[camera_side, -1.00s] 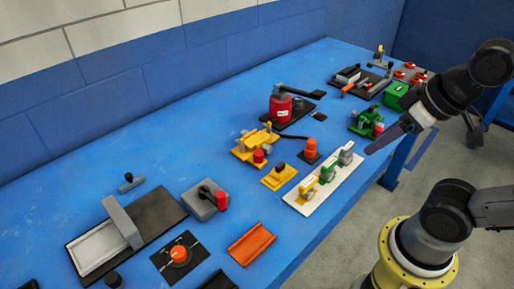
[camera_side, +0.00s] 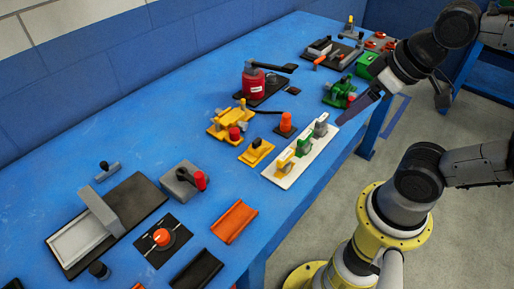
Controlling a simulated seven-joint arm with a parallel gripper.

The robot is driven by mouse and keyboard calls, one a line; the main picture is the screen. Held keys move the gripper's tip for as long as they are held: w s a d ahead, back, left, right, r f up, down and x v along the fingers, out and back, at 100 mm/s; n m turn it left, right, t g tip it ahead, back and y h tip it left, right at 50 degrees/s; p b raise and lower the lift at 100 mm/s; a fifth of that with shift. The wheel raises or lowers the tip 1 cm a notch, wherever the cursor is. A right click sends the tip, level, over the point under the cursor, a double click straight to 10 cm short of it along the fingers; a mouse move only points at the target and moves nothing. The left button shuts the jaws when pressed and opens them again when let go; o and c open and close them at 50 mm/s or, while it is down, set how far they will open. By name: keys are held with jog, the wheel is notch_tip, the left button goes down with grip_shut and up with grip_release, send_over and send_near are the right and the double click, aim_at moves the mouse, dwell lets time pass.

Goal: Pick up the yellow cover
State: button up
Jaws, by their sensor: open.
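A small yellow plate with a black knob (camera_side: 257,152) lies on the blue table, left of the white board (camera_side: 292,172). A yellow piece (camera_side: 285,160) stands on the left end of that board. A larger yellow device with a red knob (camera_side: 228,123) sits farther left. I cannot tell for sure which is the yellow cover; the plate with the knob looks most like one. My gripper (camera_side: 352,112) is open and empty, a dark tapered shape just right of the white board's far end, apart from all yellow things. Its finger gap is not visible.
A green piece (camera_side: 304,146) and a grey piece (camera_side: 321,126) stand on the white board near my gripper. An orange knob (camera_side: 286,122) stands behind the plate. A green device (camera_side: 340,92) is behind my gripper. Table space left of the yellow device is clear.

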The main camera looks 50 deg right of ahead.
jog(key=shift+o, duration=0.8)
